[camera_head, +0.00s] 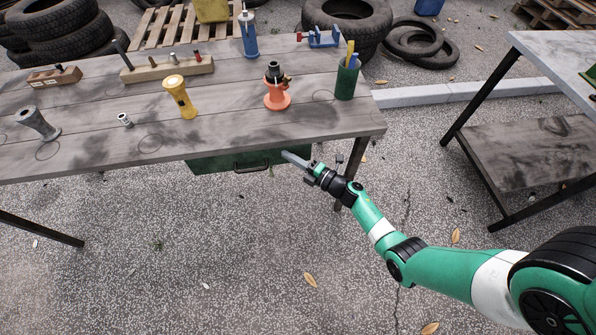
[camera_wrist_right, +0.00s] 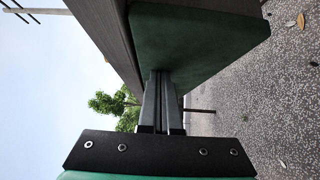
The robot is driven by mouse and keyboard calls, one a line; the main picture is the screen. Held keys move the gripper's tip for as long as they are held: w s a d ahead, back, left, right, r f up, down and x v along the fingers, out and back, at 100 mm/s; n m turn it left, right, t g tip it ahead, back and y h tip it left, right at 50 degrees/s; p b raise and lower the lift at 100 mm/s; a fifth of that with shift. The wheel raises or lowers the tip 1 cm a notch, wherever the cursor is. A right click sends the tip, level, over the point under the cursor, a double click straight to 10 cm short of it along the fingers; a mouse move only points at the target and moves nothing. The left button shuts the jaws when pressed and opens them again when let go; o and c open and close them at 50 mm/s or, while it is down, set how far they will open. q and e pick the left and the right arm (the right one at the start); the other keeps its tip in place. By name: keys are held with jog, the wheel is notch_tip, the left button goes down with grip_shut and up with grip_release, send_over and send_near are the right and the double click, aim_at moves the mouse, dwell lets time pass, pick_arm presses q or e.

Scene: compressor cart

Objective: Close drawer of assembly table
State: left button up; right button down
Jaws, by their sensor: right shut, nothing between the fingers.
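The assembly table (camera_head: 110,105) has a grey wooden top. Its dark green drawer (camera_head: 215,163) hangs under the front edge, with a dark bar handle (camera_head: 252,168) on its front. How far the drawer is out is hard to tell, as the tabletop hides most of it. My right gripper (camera_head: 288,156) is shut and empty at the drawer's right end, just below the table edge. In the right wrist view, the shut fingers (camera_wrist_right: 160,78) point at the green drawer panel (camera_wrist_right: 195,40); I cannot tell whether they touch it. My left gripper is not in view.
On the tabletop stand an orange flanged part (camera_head: 277,97), a yellow spool (camera_head: 180,100), a green cup (camera_head: 347,82) and several other parts. A second table (camera_head: 540,150) stands at the right. The ground in front is open.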

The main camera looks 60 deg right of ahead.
jog(key=s+a+p, duration=0.3)
jog(key=s+p, duration=0.1)
jog(key=s, duration=0.8)
jog(key=shift+a, duration=0.2)
